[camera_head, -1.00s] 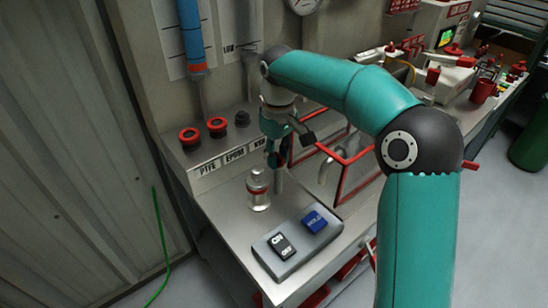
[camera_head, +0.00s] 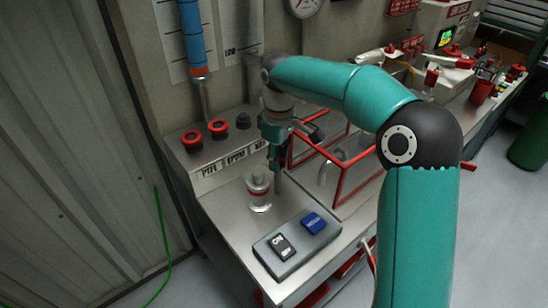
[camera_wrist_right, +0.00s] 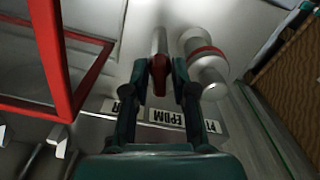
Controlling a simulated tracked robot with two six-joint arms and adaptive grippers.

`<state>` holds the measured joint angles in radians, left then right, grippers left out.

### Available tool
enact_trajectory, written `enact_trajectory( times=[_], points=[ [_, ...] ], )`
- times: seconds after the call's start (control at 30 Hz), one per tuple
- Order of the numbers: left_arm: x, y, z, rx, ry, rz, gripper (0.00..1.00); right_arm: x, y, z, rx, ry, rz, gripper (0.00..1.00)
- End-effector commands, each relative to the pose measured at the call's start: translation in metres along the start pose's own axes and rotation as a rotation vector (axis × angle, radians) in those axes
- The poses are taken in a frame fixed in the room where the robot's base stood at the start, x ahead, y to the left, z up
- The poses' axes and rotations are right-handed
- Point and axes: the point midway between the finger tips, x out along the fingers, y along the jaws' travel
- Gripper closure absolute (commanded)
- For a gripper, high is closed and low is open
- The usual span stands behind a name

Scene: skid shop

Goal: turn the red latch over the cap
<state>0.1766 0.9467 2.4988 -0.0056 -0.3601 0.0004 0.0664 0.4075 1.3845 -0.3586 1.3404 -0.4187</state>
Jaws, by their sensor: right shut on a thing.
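My right gripper (camera_head: 277,158) points down at the bench beside a short metal cylinder (camera_head: 258,190) with a red band. In the right wrist view its two fingers (camera_wrist_right: 161,82) are closed on a small red piece, the red latch (camera_wrist_right: 158,70), at the end of a grey post (camera_wrist_right: 159,42). The banded cylinder also shows in the wrist view (camera_wrist_right: 208,66), just to the right of the fingers and apart from the latch. In the head view the fingers mostly hide the latch. I cannot make out a separate cap. My left gripper is not in view.
A red-framed guard (camera_head: 352,175) stands close to the right of the gripper. Two red ring fittings (camera_head: 218,128) and a black one sit on the back ledge above labels. A grey box with a black switch and a blue button (camera_head: 313,223) lies in front.

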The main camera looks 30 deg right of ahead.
Motion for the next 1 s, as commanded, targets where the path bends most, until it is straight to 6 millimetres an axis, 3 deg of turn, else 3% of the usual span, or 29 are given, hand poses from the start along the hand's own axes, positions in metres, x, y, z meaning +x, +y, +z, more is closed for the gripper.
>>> enact_trajectory(
  times=[1.0],
  points=[
    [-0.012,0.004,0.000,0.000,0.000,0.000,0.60,0.000,0.000,0.001,-0.222,-0.002,0.001,0.94]
  ],
)
